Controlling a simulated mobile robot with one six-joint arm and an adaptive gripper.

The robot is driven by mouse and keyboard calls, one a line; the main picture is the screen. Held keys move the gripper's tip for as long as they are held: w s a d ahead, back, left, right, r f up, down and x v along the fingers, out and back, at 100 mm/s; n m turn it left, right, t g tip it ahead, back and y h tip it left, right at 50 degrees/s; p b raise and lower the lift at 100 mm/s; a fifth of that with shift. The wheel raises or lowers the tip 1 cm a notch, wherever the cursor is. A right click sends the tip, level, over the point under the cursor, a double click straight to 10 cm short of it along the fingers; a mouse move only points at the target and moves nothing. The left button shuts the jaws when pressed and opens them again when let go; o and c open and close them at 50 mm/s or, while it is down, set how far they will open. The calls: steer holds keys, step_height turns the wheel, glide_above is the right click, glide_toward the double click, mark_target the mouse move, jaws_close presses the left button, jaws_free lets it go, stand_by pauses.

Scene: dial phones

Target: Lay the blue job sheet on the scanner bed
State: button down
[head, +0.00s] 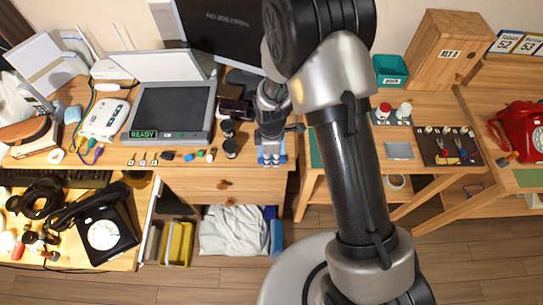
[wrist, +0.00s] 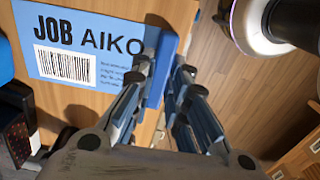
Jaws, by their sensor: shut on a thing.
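The blue job sheet (wrist: 105,72), printed "JOB AIKO" with a barcode, lies flat over the wooden desk in the wrist view. A raised blue strip (wrist: 161,72) runs along its right edge. My gripper (wrist: 165,80) is shut on that strip. In the head view my gripper (head: 270,132) is at the desk's front edge, with a small part of the blue sheet (head: 265,157) showing below it. My arm hides part of that area. I cannot tell whether the sheet touches the desk. The scanner bed (head: 172,108), dark with a green READY display, is left of my gripper, its lid open.
Dark cups (head: 229,148) and small items stand between the scanner and my gripper. A monitor (head: 225,35) is behind. A white device (head: 104,119) with cables is left of the scanner. A black dial phone (head: 103,232) sits at lower left. Floor opens beyond the desk's front edge.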

steer(key=shift+r, duration=0.1)
stand_by(0.3)
steer(key=shift+r+p, duration=1.8)
steer(key=shift+r, duration=0.65)
steer(key=d+r+m, duration=1.2)
steer(key=m, duration=0.5)
steer(key=shift+d+r+m, duration=0.25)
steer(key=shift+r+m, duration=0.15)
